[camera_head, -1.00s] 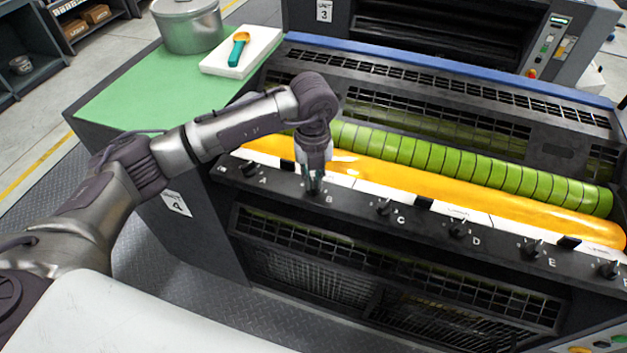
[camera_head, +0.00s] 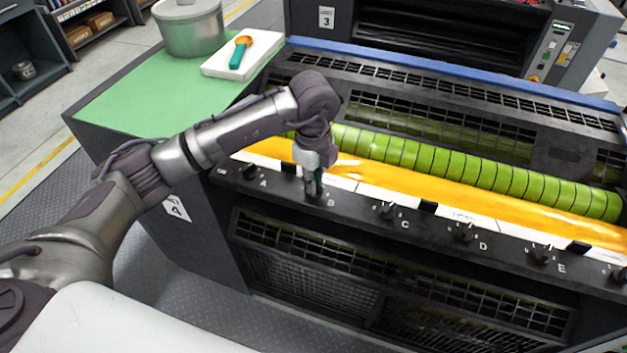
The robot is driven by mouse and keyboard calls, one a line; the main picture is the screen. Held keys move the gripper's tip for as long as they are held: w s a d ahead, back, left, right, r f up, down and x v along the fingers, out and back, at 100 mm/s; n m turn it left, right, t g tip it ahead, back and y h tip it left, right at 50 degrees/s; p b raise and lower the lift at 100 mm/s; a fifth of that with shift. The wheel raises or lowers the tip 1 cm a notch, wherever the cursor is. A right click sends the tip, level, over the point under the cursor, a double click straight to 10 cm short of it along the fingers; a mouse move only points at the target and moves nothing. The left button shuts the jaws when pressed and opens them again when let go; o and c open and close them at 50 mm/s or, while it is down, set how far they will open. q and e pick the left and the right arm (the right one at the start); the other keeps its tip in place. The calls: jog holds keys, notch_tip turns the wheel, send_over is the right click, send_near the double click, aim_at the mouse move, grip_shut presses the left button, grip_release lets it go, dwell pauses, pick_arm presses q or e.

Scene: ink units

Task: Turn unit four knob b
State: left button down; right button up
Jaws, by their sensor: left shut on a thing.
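The ink unit marked 4 (camera_head: 176,209) stands before me, with a row of black knobs along its dark front rail (camera_head: 350,208). My left gripper (camera_head: 313,193) points down at knob B, beside the letter B, and is shut on it. The fingers hide most of that knob, so its pointer direction cannot be seen. Knob A (camera_head: 249,172) is to the left; knob C (camera_head: 388,211), knob D (camera_head: 463,233) and knob E (camera_head: 541,255) run to the right. My right gripper is not in view.
A green side top (camera_head: 135,105) holds a metal pot (camera_head: 190,30) and a white slab (camera_head: 225,66) with a teal-handled tool (camera_head: 239,53). Unit 3 (camera_head: 326,17) stands behind.

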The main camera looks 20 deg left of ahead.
pick_arm(q)
jog(key=shift+n, duration=0.4)
jog(key=shift+r, duration=0.1)
jog(key=c, duration=1.2)
grip_release()
notch_tip(320, 180, up, 12)
jog(key=shift+f, duration=0.1)
